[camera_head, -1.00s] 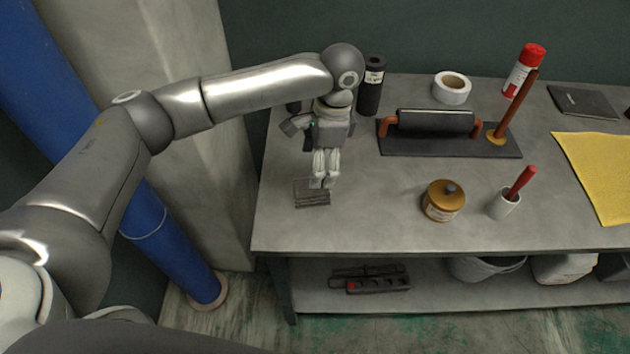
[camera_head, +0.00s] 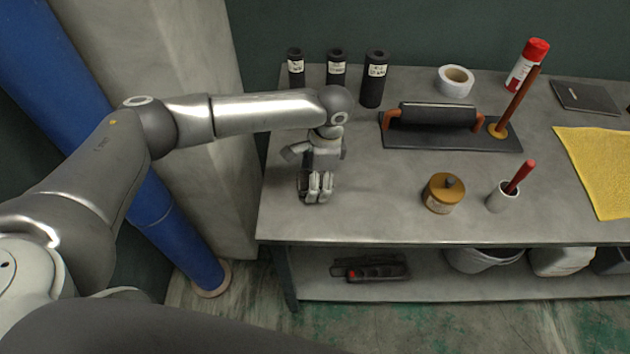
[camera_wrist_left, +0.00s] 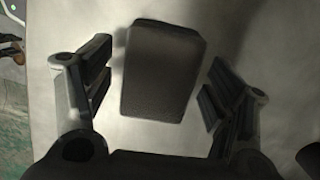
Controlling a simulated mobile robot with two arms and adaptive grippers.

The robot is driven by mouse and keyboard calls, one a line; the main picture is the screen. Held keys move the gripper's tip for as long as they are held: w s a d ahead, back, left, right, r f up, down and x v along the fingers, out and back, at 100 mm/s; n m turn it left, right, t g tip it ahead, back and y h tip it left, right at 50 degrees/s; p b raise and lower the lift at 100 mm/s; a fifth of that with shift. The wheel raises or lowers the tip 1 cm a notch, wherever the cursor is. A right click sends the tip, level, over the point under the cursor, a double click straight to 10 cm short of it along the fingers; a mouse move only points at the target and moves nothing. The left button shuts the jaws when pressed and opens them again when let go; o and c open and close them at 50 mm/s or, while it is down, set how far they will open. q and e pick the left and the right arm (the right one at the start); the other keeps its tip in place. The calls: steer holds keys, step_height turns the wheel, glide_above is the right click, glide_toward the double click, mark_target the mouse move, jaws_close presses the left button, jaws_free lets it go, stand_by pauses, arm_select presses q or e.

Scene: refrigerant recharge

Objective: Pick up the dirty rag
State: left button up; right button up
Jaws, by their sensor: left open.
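The dirty rag (camera_wrist_left: 162,72) is a dark grey, folded, block-like piece lying on the grey workbench. In the left wrist view it lies between the two spread fingers of my left gripper, with pale bench showing on both sides of it. In the head view my left gripper (camera_head: 318,190) points down over the left part of the bench and hides most or all of the rag. My left gripper is open, and the fingers do not appear to touch the rag. My right gripper is in neither view.
Three black cylinders (camera_head: 336,68) stand behind my left arm. A yellow cloth (camera_head: 598,170) lies far right. A blue pipe (camera_head: 165,225) stands left of the bench.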

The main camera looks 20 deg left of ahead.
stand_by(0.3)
arm_select(q)
steer(key=shift+f+p, duration=0.2)
steer(key=shift+p, duration=0.15)
steer(key=c, duration=1.1)
